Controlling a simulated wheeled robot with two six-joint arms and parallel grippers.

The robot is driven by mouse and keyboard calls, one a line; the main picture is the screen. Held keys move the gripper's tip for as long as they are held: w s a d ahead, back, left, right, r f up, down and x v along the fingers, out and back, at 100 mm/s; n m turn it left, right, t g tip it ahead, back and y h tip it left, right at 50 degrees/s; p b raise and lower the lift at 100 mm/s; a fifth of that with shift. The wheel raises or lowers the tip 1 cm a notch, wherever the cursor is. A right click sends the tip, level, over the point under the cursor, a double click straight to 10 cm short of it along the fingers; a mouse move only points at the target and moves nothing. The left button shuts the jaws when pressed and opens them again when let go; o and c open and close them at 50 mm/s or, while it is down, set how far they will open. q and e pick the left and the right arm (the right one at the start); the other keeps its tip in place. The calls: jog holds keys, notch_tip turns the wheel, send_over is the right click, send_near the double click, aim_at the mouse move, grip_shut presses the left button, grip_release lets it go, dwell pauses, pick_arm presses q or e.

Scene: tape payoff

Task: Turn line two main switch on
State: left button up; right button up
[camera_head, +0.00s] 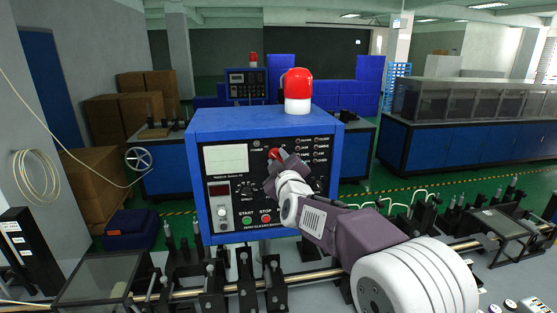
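A blue control box (261,121) with a black front panel stands in front of me, with a red lamp (297,85) on its top. A red part (274,154), which may be the main switch, shows on the panel right of the POWER lettering. My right gripper (279,160) is at this red part and hides most of it. I cannot tell whether the fingers touch it, or whether they are open or shut. The switch's position cannot be read. Below are a green START button (247,220) and a red STOP button (266,218). My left gripper is not in view.
A second blue control box (248,85) with a red lamp stands farther back. A metal rail (310,275) with black brackets runs across the front below the near box. Cardboard boxes (147,82) stand at the left. A blue bench (445,150) stands at the right.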

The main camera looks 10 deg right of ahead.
grip_shut()
jog(key=shift+a, duration=0.1)
jog(key=shift+m, duration=0.3)
jog(key=m+b, duration=0.1)
jog(key=m, duration=0.1)
jog(key=shift+m, duration=0.3)
jog(key=m+b, duration=0.2)
jog(key=m, duration=0.2)
jog(key=shift+r+m, duration=0.1)
jog(key=shift+m, duration=0.3)
jog(key=m+b, duration=0.2)
jog(key=m, duration=0.3)
jog(key=shift+r, duration=0.1)
jog(key=shift+r+m+b, duration=0.1)
jog(key=shift+m+b, duration=0.4)
jog(key=shift+m, duration=2.2)
